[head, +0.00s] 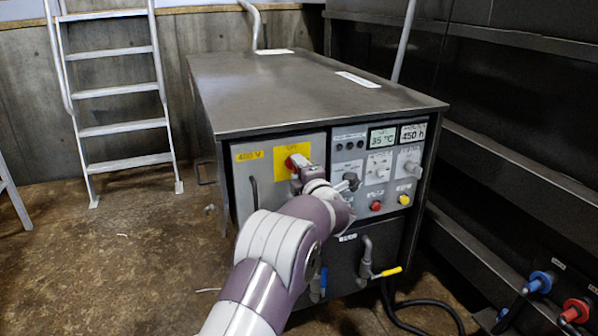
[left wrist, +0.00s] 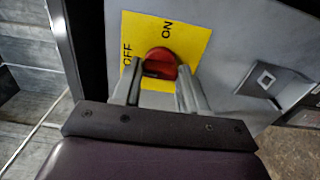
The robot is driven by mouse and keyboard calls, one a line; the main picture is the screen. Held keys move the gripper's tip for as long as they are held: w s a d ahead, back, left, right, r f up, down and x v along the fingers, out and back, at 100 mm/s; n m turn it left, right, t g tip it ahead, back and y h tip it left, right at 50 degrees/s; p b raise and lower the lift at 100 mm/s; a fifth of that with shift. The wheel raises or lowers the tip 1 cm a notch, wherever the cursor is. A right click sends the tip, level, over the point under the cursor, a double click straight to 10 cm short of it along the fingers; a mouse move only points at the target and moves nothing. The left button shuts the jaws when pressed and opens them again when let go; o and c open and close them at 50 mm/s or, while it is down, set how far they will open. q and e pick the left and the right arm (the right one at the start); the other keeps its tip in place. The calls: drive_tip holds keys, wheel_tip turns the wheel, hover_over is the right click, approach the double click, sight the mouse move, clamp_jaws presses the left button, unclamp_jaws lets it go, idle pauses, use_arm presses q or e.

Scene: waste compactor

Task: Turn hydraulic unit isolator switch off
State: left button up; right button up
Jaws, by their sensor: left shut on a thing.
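The isolator switch is a red rotary knob (head: 290,162) on a yellow plate (head: 281,172) at the upper left of the grey cabinet's front. In the left wrist view the red knob (left wrist: 161,62) sits on the yellow plate (left wrist: 196,40), which carries the words OFF and ON; the view is turned. My left gripper (head: 298,167) is at the switch and partly covers it. In the left wrist view the fingers of my left gripper (left wrist: 159,80) lie on either side of the knob, shut on it. Which word the knob points to cannot be told. My right gripper is out of view.
The cabinet (head: 270,90) has a panel of displays, knobs and buttons right of my arm. A pipe handle with a yellow grip (head: 388,272) is below. A ladder (head: 112,90) stands at the left. Dark rails (head: 520,165) run along the right. The left floor is mostly clear.

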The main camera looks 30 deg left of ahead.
use_arm(q)
drive_tip(key=shift+f, duration=0.1)
drive_tip(key=o, duration=1.1)
drive_tip(key=shift+c, duration=0.2)
drive_tip(key=p+v, duration=0.3)
drive_tip(key=v, duration=0.9)
drive_tip(key=shift+s+d, duration=0.25)
drive_tip(key=shift+s, duration=0.05)
